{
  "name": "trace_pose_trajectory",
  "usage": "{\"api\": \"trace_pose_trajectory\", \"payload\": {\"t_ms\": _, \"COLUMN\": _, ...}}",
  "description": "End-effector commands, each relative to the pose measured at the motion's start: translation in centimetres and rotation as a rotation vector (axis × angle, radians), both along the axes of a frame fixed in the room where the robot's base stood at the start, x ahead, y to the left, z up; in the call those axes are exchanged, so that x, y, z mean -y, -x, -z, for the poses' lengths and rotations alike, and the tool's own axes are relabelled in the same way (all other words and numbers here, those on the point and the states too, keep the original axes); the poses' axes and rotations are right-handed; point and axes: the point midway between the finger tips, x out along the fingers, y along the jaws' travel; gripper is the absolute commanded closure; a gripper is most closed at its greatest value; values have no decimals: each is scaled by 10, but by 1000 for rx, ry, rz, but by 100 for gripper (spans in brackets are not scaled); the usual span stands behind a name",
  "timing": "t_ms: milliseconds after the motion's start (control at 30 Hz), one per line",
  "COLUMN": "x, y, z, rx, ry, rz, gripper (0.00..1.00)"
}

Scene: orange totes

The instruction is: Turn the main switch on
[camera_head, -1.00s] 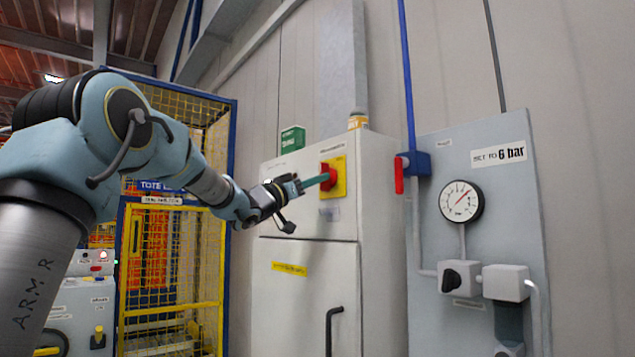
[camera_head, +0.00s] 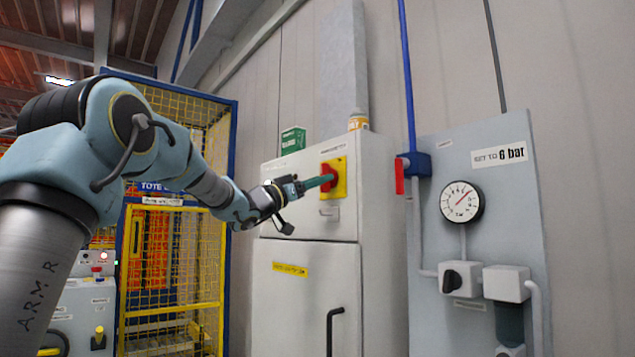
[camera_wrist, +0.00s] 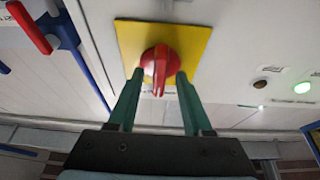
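The main switch is a red rotary knob (camera_wrist: 160,66) on a yellow square plate (camera_wrist: 128,38), mounted on a white cabinet (camera_head: 375,200). In the head view the knob (camera_head: 326,170) is partly hidden by my fingers. My gripper (camera_wrist: 160,75) is in front of the switch, with its two green fingers apart, one on each side of the knob's raised handle. A gap shows between each finger and the handle; I cannot tell whether the tips touch the knob's round base. In the head view my gripper (camera_head: 318,182) reaches the plate from the left.
A red lever valve (camera_head: 400,176) on a blue pipe is just right of the cabinet. A grey panel with a pressure gauge (camera_head: 461,201) stands further right. A yellow mesh fence (camera_head: 170,270) is behind my arm.

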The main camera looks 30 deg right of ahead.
Motion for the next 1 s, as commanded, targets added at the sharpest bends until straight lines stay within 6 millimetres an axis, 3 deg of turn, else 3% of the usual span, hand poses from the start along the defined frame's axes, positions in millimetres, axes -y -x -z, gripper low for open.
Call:
{"api": "trace_pose_trajectory", "payload": {"t_ms": 333, "x": -8, "y": 2, "z": 4, "rx": 1, "ry": 0, "rz": 0, "gripper": 50}}
{"api": "trace_pose_trajectory", "payload": {"t_ms": 700, "x": -71, "y": 13, "z": 32, "rx": 1, "ry": -1, "rz": -4, "gripper": 50}}
{"api": "trace_pose_trajectory", "payload": {"t_ms": 1000, "x": -97, "y": 18, "z": 41, "rx": 0, "ry": 0, "rz": -1, "gripper": 50}}
